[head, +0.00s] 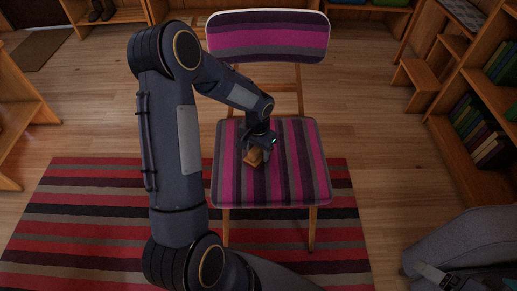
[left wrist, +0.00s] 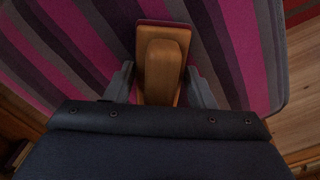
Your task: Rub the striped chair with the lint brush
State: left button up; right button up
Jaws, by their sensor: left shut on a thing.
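The striped chair (head: 290,182) stands in the middle of the head view, with a magenta, grey and dark purple seat and backrest (head: 268,38). My left gripper (head: 262,152) is over the middle of the seat, shut on the lint brush (head: 254,157). In the left wrist view the brush (left wrist: 162,68) has a wooden handle and a reddish edge at its far end. It lies close over the striped seat (left wrist: 225,50); whether it touches the fabric I cannot tell. The left gripper's fingers (left wrist: 160,88) flank the handle.
A red, black and grey striped rug (head: 90,215) lies under the chair's front. Wooden shelves with books (head: 480,130) stand at the right. Wooden floor is clear on both sides of the chair.

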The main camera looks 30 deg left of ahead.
pick_arm(q)
notch_tip(320, 180, up, 4)
jog(key=shift+f+p, duration=0.25)
jog(key=shift+p, duration=0.5)
jog(key=shift+d+r+p, duration=0.1)
jog(key=shift+r+p, duration=0.2)
jog(key=shift+r, duration=0.05)
jog(key=shift+r+p, duration=1.7)
jog(key=shift+r, duration=0.5)
